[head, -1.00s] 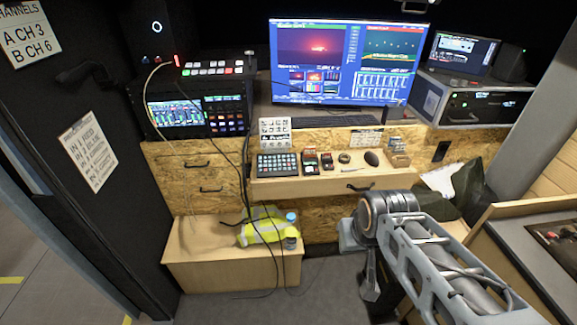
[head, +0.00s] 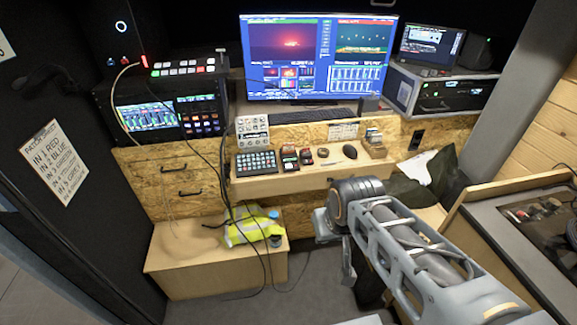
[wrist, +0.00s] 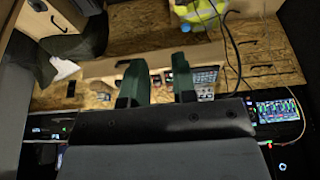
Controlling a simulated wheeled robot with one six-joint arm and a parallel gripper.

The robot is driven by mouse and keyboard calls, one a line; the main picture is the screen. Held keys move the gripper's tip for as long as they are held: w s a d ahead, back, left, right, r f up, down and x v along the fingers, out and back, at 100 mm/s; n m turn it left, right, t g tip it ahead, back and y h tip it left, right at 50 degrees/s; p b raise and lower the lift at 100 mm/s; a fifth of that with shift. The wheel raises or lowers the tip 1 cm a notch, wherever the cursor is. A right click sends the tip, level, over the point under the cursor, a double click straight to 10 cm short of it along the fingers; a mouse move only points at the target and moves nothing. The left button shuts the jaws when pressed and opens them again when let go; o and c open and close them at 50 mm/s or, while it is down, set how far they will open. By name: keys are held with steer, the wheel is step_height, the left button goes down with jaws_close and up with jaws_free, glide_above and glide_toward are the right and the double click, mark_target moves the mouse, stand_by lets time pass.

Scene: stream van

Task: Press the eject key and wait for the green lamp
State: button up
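I cannot make out a key marked eject. A black rack unit (head: 450,94) in a grey case at the back right shows small green lights; it is partly in view, upside down, in the wrist view (wrist: 45,130). A black switcher (head: 177,67) with white, red and green keys stands on the video console (head: 170,117) at the back left. In the wrist view my gripper (wrist: 158,64) has two green fingers spread apart with nothing between them. In the head view my arm hides it. It appears clear of the shelf and devices.
A wooden shelf (head: 260,187) below the monitor (head: 316,58) holds a keypad (head: 256,163) and several small items. Cables hang in front of the wooden bench (head: 190,258) with a yellow vest (head: 242,228). A counter (head: 500,228) stands at the right.

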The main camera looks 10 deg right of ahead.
jaws_close()
stand_by(1.4)
